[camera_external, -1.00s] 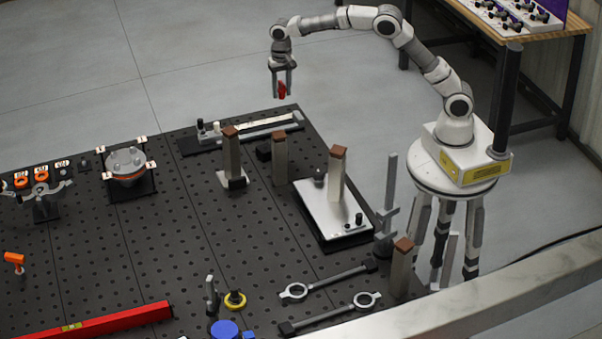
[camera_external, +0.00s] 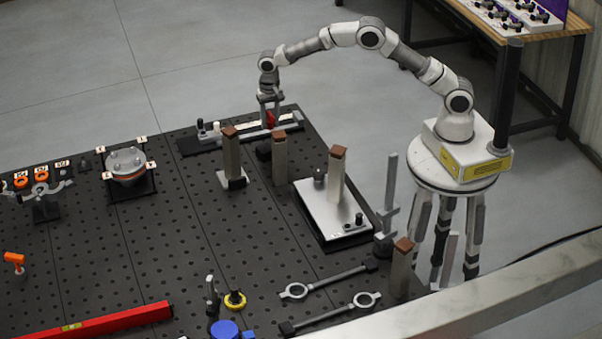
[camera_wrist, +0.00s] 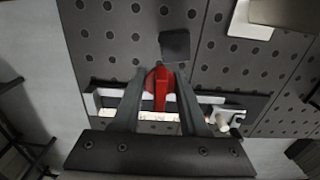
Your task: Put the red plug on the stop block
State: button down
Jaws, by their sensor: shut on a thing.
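The red plug (camera_external: 271,119) is held between the fingers of my gripper (camera_external: 269,108), over the rail fixture at the far edge of the perforated table. In the wrist view the red plug (camera_wrist: 161,88) sits between the two fingers of my gripper (camera_wrist: 158,78). A small black block (camera_external: 264,152), which may be the stop block, lies on the table nearer the camera than the plug. This black block also shows in the wrist view (camera_wrist: 174,45), just beyond the plug and apart from it.
The rail fixture (camera_external: 224,139) lies under my gripper. Upright posts with brown tops stand close by: one on the left (camera_external: 232,158) and one on the right (camera_external: 279,162). A metal plate (camera_external: 322,212) with another post lies farther right. The perforated table (camera_external: 150,240) is clear around the middle.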

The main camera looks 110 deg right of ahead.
aim_at(267, 149)
jog(key=shift+w+a+f, duration=0.45)
jog(key=shift+w, duration=0.2)
jog(key=shift+w+a+f, duration=0.4)
jog(key=shift+w+f, duration=0.05)
jog(key=shift+w, duration=0.15)
jog(key=shift+f+p, duration=0.5)
jog(key=shift+f, duration=1.5)
jog(key=shift+f, duration=0.15)
jog(key=shift+c, duration=2.2)
grip_release()
